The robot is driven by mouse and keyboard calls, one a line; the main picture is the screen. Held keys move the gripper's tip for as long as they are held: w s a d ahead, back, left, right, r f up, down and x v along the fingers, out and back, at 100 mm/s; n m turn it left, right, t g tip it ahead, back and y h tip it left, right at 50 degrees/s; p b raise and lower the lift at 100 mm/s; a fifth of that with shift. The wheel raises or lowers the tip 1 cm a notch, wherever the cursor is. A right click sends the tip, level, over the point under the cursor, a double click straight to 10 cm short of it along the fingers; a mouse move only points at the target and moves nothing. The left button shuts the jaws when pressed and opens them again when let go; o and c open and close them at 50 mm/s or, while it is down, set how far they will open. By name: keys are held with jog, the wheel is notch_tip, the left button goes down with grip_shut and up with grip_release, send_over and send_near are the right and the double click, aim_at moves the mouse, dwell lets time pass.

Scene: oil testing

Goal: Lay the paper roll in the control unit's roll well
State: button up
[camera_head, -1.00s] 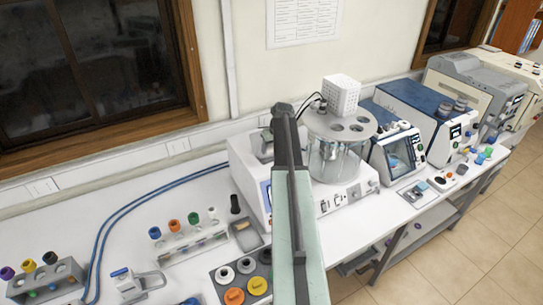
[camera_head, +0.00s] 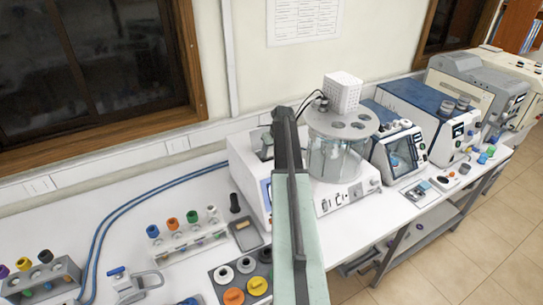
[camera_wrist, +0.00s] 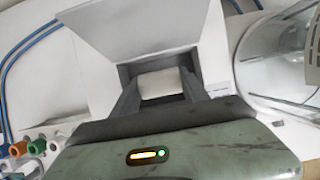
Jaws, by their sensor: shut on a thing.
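The white paper roll (camera_wrist: 161,83) sits between the two dark fingers of my gripper (camera_wrist: 161,90) in the wrist view, and the gripper is shut on it. The roll is directly in front of the dark roll well (camera_wrist: 165,64) of the control unit. The unit's grey lid (camera_wrist: 135,30) stands open behind the well. How deep the roll is in the well cannot be told. In the head view the white control unit (camera_head: 245,170) is left of the glass bath, and my arm hides part of it, the gripper and the roll.
A glass bath (camera_head: 337,155) stands close right of the control unit. A rack of capped tubes (camera_head: 190,242) and a tray with coloured rings (camera_head: 222,276) are on the bench to the left and front. Blue hoses (camera_head: 125,208) run along the back left.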

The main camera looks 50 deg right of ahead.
jog(key=shift+f, duration=0.1)
jog(key=shift+f+b, duration=0.95)
jog(key=shift+f+b, duration=0.6)
dwell(0.9)
jog(key=o, duration=1.1)
jog(key=shift+c, duration=0.2)
